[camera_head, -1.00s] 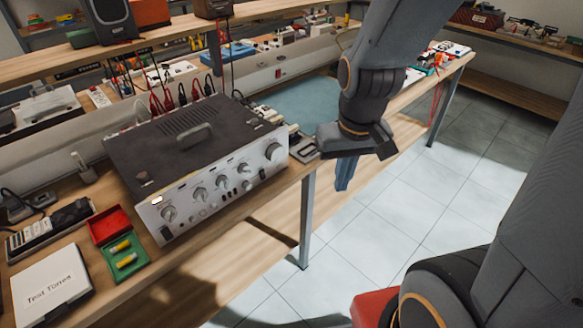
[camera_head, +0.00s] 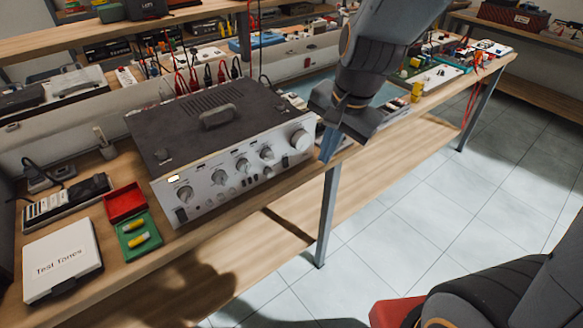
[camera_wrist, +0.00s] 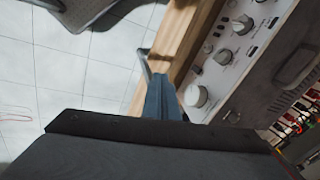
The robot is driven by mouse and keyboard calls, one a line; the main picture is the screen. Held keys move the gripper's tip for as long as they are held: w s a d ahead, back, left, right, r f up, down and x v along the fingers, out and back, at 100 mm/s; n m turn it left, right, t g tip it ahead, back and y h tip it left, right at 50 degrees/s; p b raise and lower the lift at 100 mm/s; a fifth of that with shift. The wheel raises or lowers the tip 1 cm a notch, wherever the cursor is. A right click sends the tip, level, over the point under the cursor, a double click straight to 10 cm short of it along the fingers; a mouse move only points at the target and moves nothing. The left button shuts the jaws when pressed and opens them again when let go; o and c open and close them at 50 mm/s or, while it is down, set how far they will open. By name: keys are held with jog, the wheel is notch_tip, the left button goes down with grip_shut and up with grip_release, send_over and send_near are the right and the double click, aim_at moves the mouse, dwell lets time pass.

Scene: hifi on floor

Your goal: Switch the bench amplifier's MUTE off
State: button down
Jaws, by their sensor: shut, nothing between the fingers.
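The bench amplifier (camera_head: 215,112) is a dark-topped box with a silver front panel of knobs, small switches and a lit window, standing at the bench's front edge. Its large knob (camera_head: 300,140) is at the panel's right end. The knob also shows in the wrist view (camera_wrist: 196,95). My gripper (camera_head: 329,146) has blue fingers, shut and empty, just right of the amplifier's right front corner. In the wrist view the fingers (camera_wrist: 163,100) point along the bench edge beside the large knob, apparently apart from it. The MUTE control's label and position are too small to read.
A white Test Tones case (camera_head: 62,258) and an open red and green box (camera_head: 137,236) with yellow cylinders lie left of the amplifier. Cables and small devices crowd the bench behind.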

aim_at(286, 163)
jog(key=w+a+m, duration=0.1)
jog(key=w+a+m+b, duration=0.1)
jog(key=a, duration=0.1)
jog(key=shift+a+m+y, duration=0.1)
jog(key=shift+m+y, duration=0.2)
jog(key=shift+m, duration=0.1)
jog(key=shift+w+a+f+b, duration=0.1)
jog(key=shift+w+a+f, duration=0.75)
jog(key=shift+f, duration=0.85)
jog(key=shift+w+a+f+b, duration=0.15)
jog(key=shift+w+a+f, duration=0.35)
jog(key=shift+w+f, duration=0.95)
jog(key=shift+w+a+f+b, duration=0.1)
jog(key=shift+w+a+f, duration=0.6)
jog(key=shift+f, duration=1.2)
